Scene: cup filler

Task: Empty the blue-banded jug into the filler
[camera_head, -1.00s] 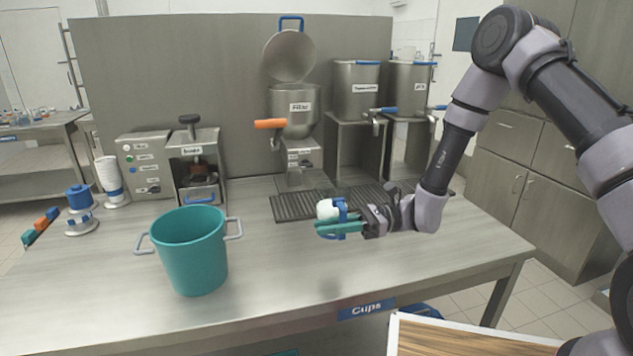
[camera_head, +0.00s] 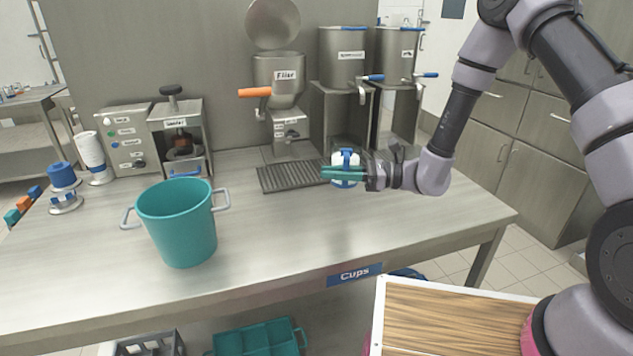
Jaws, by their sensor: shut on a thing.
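The filler (camera_head: 277,82) is a steel hopper with an orange handle on a stand at the back middle of the bench. Its round lid (camera_head: 273,24) stands raised above it, so the hopper is open at the top. My gripper (camera_head: 345,174) is shut on a small white vessel with blue parts, which looks like the blue-banded jug (camera_head: 346,158). It is held roughly upright over the right part of the drip grate, to the right of and in front of the filler. My teal fingers hide part of it, and its contents cannot be seen.
A teal bucket (camera_head: 178,226) stands at the front left of the bench. Two steel tanks with taps (camera_head: 343,58) stand right of the filler. A sealer machine (camera_head: 179,135) and a cup stack (camera_head: 91,150) are at left. The dark drip grate (camera_head: 295,177) lies before the filler.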

